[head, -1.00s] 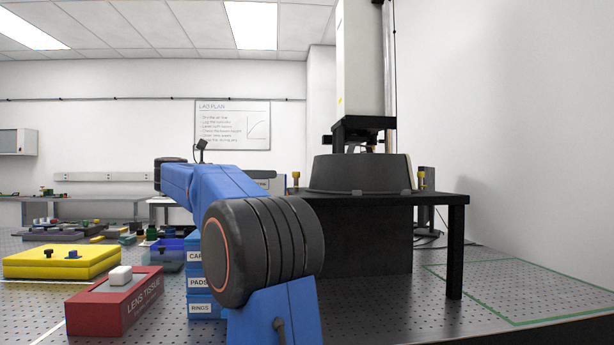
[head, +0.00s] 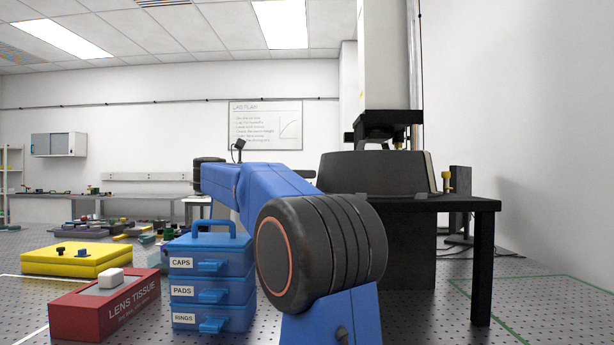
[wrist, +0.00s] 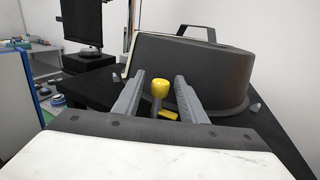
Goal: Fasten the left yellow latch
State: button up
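In the wrist view my gripper (wrist: 160,78) is open, its two grey fingers pointing toward a yellow latch (wrist: 160,89). The latch has a round upright knob with a small yellow piece at its foot. It appears between the fingers with room on both sides; I cannot tell how deep it sits between them. It stands beside the dark grey cover (wrist: 215,68) on the black table. In the head view the cover (head: 372,173) is partly behind my blue arm. The right yellow latch (head: 446,183) stands at its right side. My gripper and the left latch are hidden there.
The black table (head: 470,204) holds the cover under a tall white column (head: 388,60). A blue drawer stack (head: 212,282), a red lens tissue box (head: 105,303) and a yellow case (head: 78,260) lie left of my arm.

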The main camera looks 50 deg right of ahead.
jog(key=shift+c, duration=0.3)
grip_shut()
jog(key=shift+t, duration=0.3)
jog(key=n+t+h, duration=0.1)
jog(key=n+t, duration=0.1)
jog(key=t, duration=0.1)
jog(key=shift+s+n+t+h, duration=0.1)
jog(key=shift+n+t+h, duration=0.2)
jog(key=shift+n, duration=0.1)
jog(key=n+t, duration=0.2)
jog(key=t, duration=0.1)
jog(key=n+t, duration=0.2)
jog(key=t, duration=0.1)
jog(key=shift+t, duration=0.3)
jog(key=n+t, duration=0.2)
jog(key=n+t+y, duration=0.1)
jog(key=t, duration=0.2)
jog(key=shift+n+t+y, duration=0.3)
jog(key=shift+n, duration=0.1)
jog(key=shift+n+t+y, duration=0.6)
jog(key=shift+n+t, duration=0.3)
jog(key=shift+t, duration=0.2)
jog(key=shift+n+t+y, duration=0.6)
jog(key=shift+t, duration=0.1)
